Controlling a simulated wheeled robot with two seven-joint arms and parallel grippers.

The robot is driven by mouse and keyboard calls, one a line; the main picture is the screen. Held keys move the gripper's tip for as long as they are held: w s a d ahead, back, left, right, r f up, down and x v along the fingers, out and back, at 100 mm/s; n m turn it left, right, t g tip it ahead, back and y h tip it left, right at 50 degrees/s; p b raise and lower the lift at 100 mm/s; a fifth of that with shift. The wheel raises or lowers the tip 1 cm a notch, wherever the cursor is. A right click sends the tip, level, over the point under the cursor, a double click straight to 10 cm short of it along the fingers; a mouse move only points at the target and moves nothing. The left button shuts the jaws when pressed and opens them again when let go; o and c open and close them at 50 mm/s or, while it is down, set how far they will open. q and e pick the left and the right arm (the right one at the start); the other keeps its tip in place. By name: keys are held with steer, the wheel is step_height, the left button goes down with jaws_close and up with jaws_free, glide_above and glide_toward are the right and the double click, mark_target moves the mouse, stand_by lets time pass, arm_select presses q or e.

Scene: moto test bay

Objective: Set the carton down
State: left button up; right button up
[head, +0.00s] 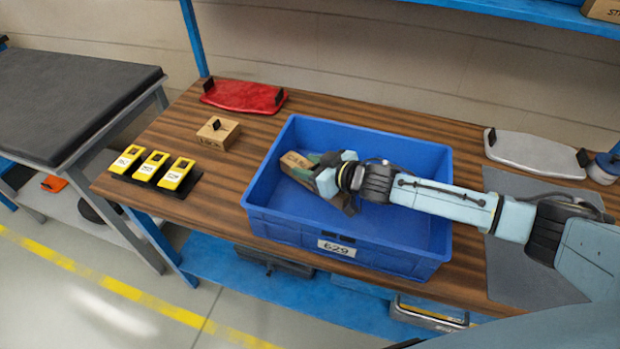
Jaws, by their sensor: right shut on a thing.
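A brown carton (297,165) with dark lettering and a green patch is inside the blue crate (338,242), toward its left side. My right gripper (325,178) reaches into the crate from the right and is shut on the carton. The gripper hides part of the carton, and I cannot tell whether the carton touches the crate floor. The crate stands on the wooden table and bears a label reading 629. My left gripper is not in view.
A small cardboard box (218,133) and several yellow devices (151,166) stand left of the crate. A grey panel (535,154), a tape roll (604,168) and a grey mat (505,262) are at the right. The crate's right half looks empty.

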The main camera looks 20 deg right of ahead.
step_height(320, 180, down, 4)
steer(key=shift+r+b, duration=0.25)
steer(key=shift+b, duration=0.25)
steer(key=shift+f, duration=0.2)
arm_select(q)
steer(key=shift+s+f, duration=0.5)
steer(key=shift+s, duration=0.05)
arm_select(e)
steer(key=shift+r, duration=0.1)
steer(key=shift+f, duration=0.2)
steer(key=o, duration=1.1)
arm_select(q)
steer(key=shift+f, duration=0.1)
